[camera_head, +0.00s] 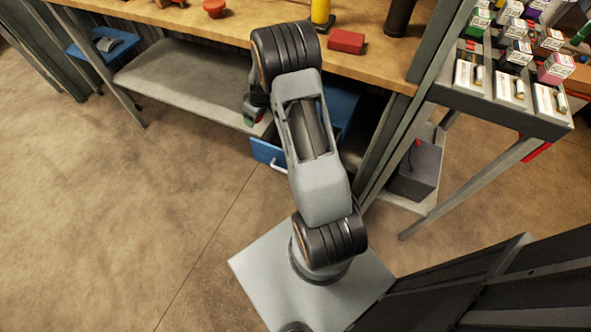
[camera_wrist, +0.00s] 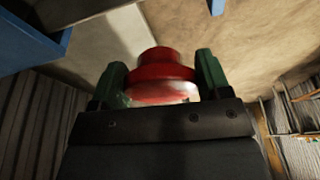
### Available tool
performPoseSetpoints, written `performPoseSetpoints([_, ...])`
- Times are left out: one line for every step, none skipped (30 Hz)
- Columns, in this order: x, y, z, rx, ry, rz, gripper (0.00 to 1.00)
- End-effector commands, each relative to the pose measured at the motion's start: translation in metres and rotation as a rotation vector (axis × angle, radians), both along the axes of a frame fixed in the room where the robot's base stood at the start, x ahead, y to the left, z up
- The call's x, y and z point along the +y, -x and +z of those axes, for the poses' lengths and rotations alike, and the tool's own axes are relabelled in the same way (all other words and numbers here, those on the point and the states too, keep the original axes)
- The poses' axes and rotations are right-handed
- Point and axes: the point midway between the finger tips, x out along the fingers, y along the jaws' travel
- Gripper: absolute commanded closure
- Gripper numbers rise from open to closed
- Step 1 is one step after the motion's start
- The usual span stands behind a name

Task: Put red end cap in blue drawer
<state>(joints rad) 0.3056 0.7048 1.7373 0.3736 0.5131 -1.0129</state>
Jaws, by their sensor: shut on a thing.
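My gripper (camera_wrist: 160,88) is shut on the red end cap (camera_wrist: 160,66), a round stepped red piece held between its two green fingers in the wrist view. In the head view my gripper (camera_head: 252,117) hangs beside the bench's front edge, left of and above the front of the blue drawer (camera_head: 268,154). The drawer is pulled out under the bench and has a pale handle. My arm hides much of its inside. A blue edge (camera_wrist: 38,38) shows at the upper left of the wrist view, apart from the cap; it may be the drawer.
The wooden workbench (camera_head: 190,22) holds a red bowl-like piece (camera_head: 214,8), a red box (camera_head: 347,41) and a yellow cylinder (camera_head: 320,14). A grey lower shelf (camera_head: 180,80) lies left of the drawer. A rack of small boxes (camera_head: 515,105) stands right. The floor at left is clear.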

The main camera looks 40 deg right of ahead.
Motion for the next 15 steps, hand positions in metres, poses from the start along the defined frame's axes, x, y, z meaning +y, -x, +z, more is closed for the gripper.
performPoseSetpoints([-0.003, -0.008, -0.030, -0.003, -0.001, 0.076, 0.64])
performPoseSetpoints([-0.004, -0.012, -0.036, -0.003, -0.003, 0.133, 0.64])
performPoseSetpoints([-0.005, -0.017, -0.043, -0.006, -0.004, 0.217, 0.64])
performPoseSetpoints([-0.005, -0.020, -0.046, -0.007, -0.005, 0.284, 0.64])
performPoseSetpoints([-0.005, -0.023, -0.047, -0.009, -0.006, 0.350, 0.64])
performPoseSetpoints([-0.004, -0.026, -0.046, -0.010, -0.008, 0.434, 0.64])
performPoseSetpoints([-0.003, -0.028, -0.045, -0.011, -0.008, 0.493, 0.64])
performPoseSetpoints([-0.003, -0.029, -0.044, -0.012, -0.009, 0.548, 0.64])
performPoseSetpoints([-0.002, -0.029, -0.042, -0.012, -0.010, 0.615, 0.64])
performPoseSetpoints([-0.001, -0.030, -0.040, -0.013, -0.010, 0.660, 0.64])
performPoseSetpoints([-0.001, -0.030, -0.038, -0.014, -0.012, 0.700, 0.64])
performPoseSetpoints([0.000, -0.030, -0.036, -0.013, -0.013, 0.746, 0.64])
performPoseSetpoints([0.001, -0.030, -0.034, -0.015, -0.012, 0.775, 0.64])
performPoseSetpoints([0.001, -0.029, -0.033, -0.014, -0.013, 0.801, 0.64])
performPoseSetpoints([0.001, -0.028, -0.032, -0.014, -0.014, 0.827, 0.64])
